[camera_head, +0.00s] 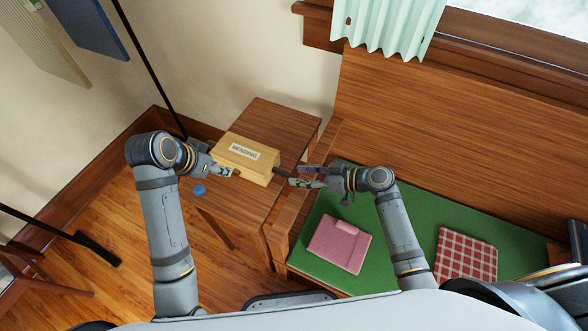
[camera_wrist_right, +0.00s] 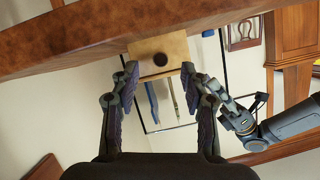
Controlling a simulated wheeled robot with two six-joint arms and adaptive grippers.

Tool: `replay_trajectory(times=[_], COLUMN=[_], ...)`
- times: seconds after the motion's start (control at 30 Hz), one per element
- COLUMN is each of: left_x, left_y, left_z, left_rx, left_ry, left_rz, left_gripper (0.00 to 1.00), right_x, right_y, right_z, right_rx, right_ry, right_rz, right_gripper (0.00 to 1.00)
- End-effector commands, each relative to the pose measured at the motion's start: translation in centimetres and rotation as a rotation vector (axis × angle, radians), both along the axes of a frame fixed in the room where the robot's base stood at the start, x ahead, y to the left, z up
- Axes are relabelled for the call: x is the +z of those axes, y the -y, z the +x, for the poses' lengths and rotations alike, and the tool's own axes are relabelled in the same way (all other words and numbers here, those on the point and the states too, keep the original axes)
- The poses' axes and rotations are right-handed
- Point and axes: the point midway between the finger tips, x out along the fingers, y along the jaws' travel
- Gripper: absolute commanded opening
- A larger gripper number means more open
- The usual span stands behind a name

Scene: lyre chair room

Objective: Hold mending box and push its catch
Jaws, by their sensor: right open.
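The mending box (camera_head: 247,153), pale yellow wood with a "MENDING" label, sits on a small wooden side table (camera_head: 272,118). A dark round catch (camera_wrist_right: 160,59) is on the box's end face (camera_wrist_right: 174,45), between my right fingertips in the right wrist view. My right gripper (camera_head: 290,176) is open and empty, just right of that end, apart from the box. It also shows in the wrist view (camera_wrist_right: 158,78). My left gripper (camera_head: 236,173) is at the box's near left side. Whether its fingers touch or grip the box cannot be told.
A small blue object (camera_head: 199,191) lies near the table's left edge. Right of the table is a wooden bench with a green cushion (camera_head: 320,258), a pink folded item (camera_head: 338,243) and a red checked cloth (camera_head: 466,254). A dark pole (camera_head: 150,68) stands behind.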

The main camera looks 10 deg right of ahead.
Motion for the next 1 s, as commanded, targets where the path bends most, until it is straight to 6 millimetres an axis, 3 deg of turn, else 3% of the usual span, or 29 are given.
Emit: replay_trajectory(times=[0.1,0.3,0.67,1.0], left_x=[0.0,0.0,0.0,0.0], left_y=[0.0,0.0,0.0,0.0], left_z=[0.0,0.0,0.0,0.0], left_rx=[0.000,0.001,0.001,0.001], left_ry=[0.000,0.000,0.000,0.000], left_rz=[0.000,0.000,0.000,0.000], left_gripper=[0.38,0.38,0.38,0.38], right_x=[-0.8,-1.8,-2.2,-2.2], right_y=[-2.1,-4.4,-5.0,-4.9], right_z=[1.0,2.1,2.4,2.4], right_rx=[0.000,0.001,0.002,0.002], right_ry=[-0.001,0.000,0.000,0.000], right_rz=[0.005,0.003,-0.001,-0.001], right_gripper=[0.46,0.46,0.46,0.01])
